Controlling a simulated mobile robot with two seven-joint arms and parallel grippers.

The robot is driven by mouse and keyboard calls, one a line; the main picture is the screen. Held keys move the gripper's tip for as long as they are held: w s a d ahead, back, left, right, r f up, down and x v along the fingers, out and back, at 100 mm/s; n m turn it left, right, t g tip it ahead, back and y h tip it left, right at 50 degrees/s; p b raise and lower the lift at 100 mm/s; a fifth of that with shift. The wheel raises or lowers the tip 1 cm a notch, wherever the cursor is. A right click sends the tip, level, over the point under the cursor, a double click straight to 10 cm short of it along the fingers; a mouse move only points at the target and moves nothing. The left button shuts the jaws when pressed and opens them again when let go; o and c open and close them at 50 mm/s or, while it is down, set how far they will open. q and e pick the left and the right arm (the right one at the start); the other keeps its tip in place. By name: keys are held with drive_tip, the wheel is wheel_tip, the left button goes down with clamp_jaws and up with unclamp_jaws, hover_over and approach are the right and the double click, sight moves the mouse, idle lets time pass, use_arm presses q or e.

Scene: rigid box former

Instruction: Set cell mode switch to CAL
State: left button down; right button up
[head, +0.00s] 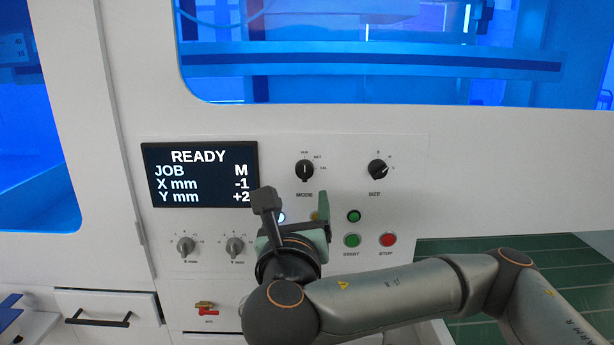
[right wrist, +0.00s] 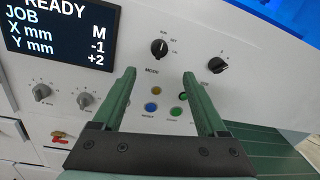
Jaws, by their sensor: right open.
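The MODE switch (head: 304,171) is a black rotary knob on the white panel, with small labels around its upper and right side. Its white pointer line stands about upright, toward the top label, not toward CAL at the right. The knob also shows in the right wrist view (right wrist: 159,48), beyond and between the fingertips. My right gripper (head: 295,207) is in front of the panel, below the MODE switch. It is open and empty, with its green fingers (right wrist: 159,74) spread apart and not touching the knob. My left gripper is not in view.
The display (head: 200,174) reads READY, JOB M, X -1, Y +2. The SIZE knob (head: 378,170) is right of MODE. A green button (head: 352,240) and the red STOP button (head: 387,240) sit below. Two offset knobs (head: 186,247) (head: 235,246) and a red-handled valve (head: 206,309) are lower left.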

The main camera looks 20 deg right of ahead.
sight(304, 175)
drive_tip(key=p+x, duration=0.2)
drive_tip(key=x, duration=1)
drive_tip(key=shift+w+f, duration=0.1)
drive_tip(key=shift+w, duration=0.05)
clamp_jaws()
